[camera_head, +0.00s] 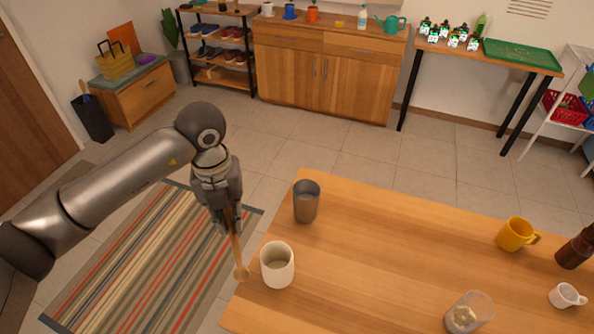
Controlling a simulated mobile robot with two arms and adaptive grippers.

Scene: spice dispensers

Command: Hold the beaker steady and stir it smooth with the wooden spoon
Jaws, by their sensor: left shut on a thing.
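My left gripper (230,224) is shut on the wooden spoon (237,252). The spoon hangs down nearly upright with its bowl lowest, beside the left edge of the wooden table (400,260). The spoon's bowl is just left of a cream cup and appears apart from it. A clear beaker (468,312) with pale lumpy contents stands at the table's near side, right of centre, far from the spoon. No gripper is at the beaker. My right gripper is not in view.
The cream cup (277,266) and a grey metal cup (306,202) stand near the table's left end. A yellow mug (515,234), a small white cup (566,296) and a dark brown bottle (577,250) stand at the right. The table's middle is clear.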

